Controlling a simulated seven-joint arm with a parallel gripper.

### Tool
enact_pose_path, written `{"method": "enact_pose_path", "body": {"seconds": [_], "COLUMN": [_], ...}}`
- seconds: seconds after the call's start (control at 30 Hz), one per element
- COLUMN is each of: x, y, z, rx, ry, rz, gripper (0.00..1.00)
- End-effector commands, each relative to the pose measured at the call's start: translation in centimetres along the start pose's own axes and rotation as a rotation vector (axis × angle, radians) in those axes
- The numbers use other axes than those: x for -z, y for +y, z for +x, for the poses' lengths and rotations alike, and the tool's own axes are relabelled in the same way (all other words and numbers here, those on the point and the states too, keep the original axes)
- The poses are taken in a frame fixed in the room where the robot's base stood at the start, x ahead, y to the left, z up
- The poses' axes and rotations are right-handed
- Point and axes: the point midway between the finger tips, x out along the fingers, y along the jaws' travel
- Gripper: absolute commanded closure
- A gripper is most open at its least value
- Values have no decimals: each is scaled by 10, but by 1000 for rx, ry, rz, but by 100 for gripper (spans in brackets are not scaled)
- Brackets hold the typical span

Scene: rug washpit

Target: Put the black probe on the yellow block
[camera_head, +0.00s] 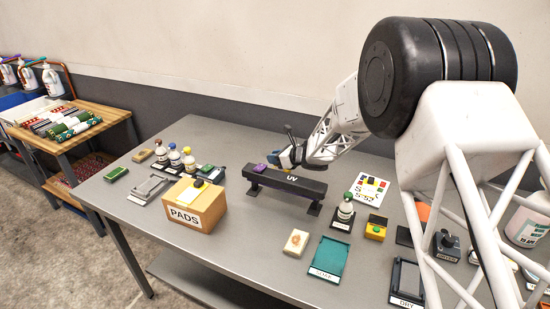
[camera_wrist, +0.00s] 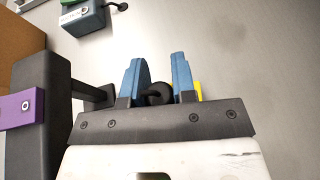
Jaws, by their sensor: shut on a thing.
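My gripper (camera_head: 287,157) is by the far side of the dark UV bar (camera_head: 300,184), close to its left end. In the wrist view its two blue fingers (camera_wrist: 158,80) are shut on a small black rounded thing (camera_wrist: 158,93), which looks like the black probe. Most of it is hidden by the fingers and the gripper body. A yellow patch (camera_wrist: 198,90) shows behind the right finger; I cannot tell whether it is the yellow block or whether the probe touches it.
A purple block (camera_head: 260,168) lies on the bar's left end and also shows in the wrist view (camera_wrist: 18,107). The PADS box (camera_head: 190,217) stands left of the bar. A blue-grey item (camera_wrist: 82,20) lies beyond the fingers.

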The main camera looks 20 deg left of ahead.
Motion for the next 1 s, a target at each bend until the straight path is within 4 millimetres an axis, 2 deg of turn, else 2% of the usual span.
{"method": "enact_pose_path", "body": {"seconds": [0.27,0.3,0.47,0.87,1.0], "x": [3,3,3,0,0], "y": [0,0,0,0,0], "z": [1,1,1,0,-7], "rx": [0,0,0,0,0], "ry": [0,0,0,0,0], "rz": [0,0,0,-1,0], "gripper": [100,72,50,50,50]}}
